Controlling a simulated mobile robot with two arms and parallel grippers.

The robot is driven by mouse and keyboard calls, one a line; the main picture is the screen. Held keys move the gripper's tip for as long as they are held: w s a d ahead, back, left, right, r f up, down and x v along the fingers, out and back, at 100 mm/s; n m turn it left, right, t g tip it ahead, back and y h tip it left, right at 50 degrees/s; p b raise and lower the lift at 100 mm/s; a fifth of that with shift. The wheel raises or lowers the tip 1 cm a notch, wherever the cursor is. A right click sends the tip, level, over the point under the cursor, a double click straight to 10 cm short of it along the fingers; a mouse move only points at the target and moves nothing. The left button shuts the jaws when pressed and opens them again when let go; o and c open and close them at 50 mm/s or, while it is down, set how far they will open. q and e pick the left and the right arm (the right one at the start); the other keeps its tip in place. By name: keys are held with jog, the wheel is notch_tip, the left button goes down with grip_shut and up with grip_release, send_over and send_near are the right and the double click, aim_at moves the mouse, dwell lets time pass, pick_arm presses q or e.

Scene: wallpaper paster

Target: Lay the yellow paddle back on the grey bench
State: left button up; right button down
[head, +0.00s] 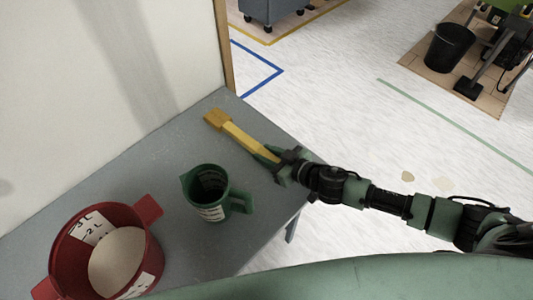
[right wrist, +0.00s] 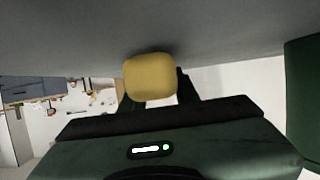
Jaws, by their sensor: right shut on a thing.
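The yellow paddle (head: 240,138) is over the right part of the grey bench (head: 165,157) in the head view, its broad end pointing to the upper left. My right gripper (head: 271,157) is shut on the paddle's lower right end. In the right wrist view the paddle's yellow end (right wrist: 150,77) shows between the two dark fingers of the gripper (right wrist: 158,100). I cannot tell whether the paddle touches the bench top. My left gripper is in neither view.
A green jug (head: 208,192) stands on the bench just below the paddle. A red pot (head: 150,245) with pale contents stands at the lower left. A white wall (head: 100,80) rises behind the bench. Bare bench top lies left of the paddle.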

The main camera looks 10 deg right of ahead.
jog(key=c, duration=1.1)
grip_release()
jog(key=shift+o, duration=0.2)
jog(key=shift+f+b, duration=0.4)
jog(key=shift+b, duration=0.2)
jog(key=v, duration=0.7)
jog(key=shift+s+a+b, duration=0.2)
jog(key=shift+s+b, duration=0.05)
jog(key=shift+b, duration=0.15)
jog(key=shift+s+d+r, duration=0.25)
jog(key=shift+s, duration=0.1)
jog(key=shift+s, duration=0.1)
